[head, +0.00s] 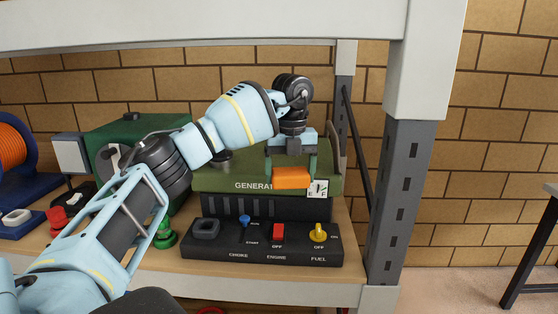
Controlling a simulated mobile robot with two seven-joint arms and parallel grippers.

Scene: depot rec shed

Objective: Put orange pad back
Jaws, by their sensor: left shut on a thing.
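The orange pad (291,178) is a small flat orange block. My left gripper (291,166) points down and is shut on it, with one finger at each side. The pad is in front of the upper part of the green generator (240,181), left of its fuel gauge (318,189). I cannot tell whether the pad touches the generator. My right gripper is not in view.
A black control panel (262,252) with choke, engine and fuel switches sits at the shelf's front (270,282). An orange reel (12,146) and a green machine (125,130) stand left. A grey post (397,190) bounds the right; a shelf beam (200,22) hangs above.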

